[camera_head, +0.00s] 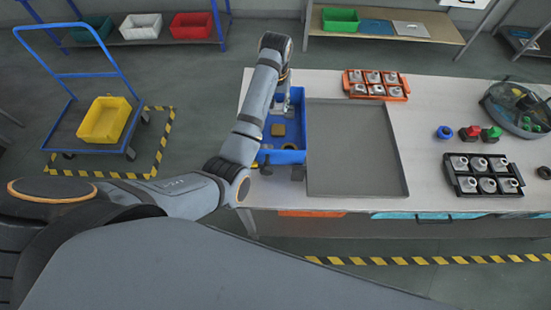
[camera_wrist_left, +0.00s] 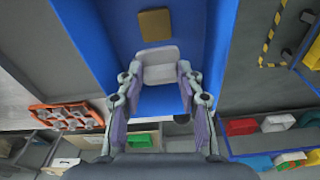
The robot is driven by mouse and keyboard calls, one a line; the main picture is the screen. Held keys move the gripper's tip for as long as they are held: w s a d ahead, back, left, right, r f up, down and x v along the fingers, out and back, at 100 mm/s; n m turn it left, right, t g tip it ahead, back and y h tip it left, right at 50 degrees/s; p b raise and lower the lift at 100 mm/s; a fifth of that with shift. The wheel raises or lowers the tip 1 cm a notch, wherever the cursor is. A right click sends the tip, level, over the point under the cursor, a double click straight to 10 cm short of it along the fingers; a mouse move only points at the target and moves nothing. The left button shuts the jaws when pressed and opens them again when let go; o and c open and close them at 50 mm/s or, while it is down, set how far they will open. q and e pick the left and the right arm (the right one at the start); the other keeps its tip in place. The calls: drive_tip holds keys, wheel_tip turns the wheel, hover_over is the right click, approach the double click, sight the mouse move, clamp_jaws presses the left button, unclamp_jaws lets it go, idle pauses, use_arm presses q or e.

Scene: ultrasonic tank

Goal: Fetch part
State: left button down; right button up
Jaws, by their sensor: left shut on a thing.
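A blue bin (camera_head: 300,110) stands at the left end of the table. My left gripper (camera_head: 283,101) reaches into the far part of the bin, pointing down. In the left wrist view, the gripper (camera_wrist_left: 158,82) is shut on a pale grey part (camera_wrist_left: 160,55) with rounded corners, held between its two fingers. A brass-coloured block (camera_head: 278,130) lies on the bin floor, apart from the fingers, and also shows in the left wrist view (camera_wrist_left: 155,24). My right gripper is not in view.
A large empty grey tray (camera_head: 355,150) adjoins the bin on the right. An orange rack (camera_head: 375,85) and a black rack (camera_head: 483,175) hold metal parts. Blue, red and green knobs (camera_head: 470,133) and a round tub (camera_head: 517,108) stand further right. A trolley carries a yellow crate (camera_head: 104,120).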

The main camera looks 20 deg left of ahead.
use_arm(q)
drive_tip(key=shift+s+r, duration=0.1)
drive_tip(key=shift+s, duration=0.05)
drive_tip(key=c, duration=1.3)
unclamp_jaws()
drive_tip(key=o, duration=0.5)
drive_tip(key=shift+w, duration=0.3)
drive_tip(key=shift+s, duration=0.15)
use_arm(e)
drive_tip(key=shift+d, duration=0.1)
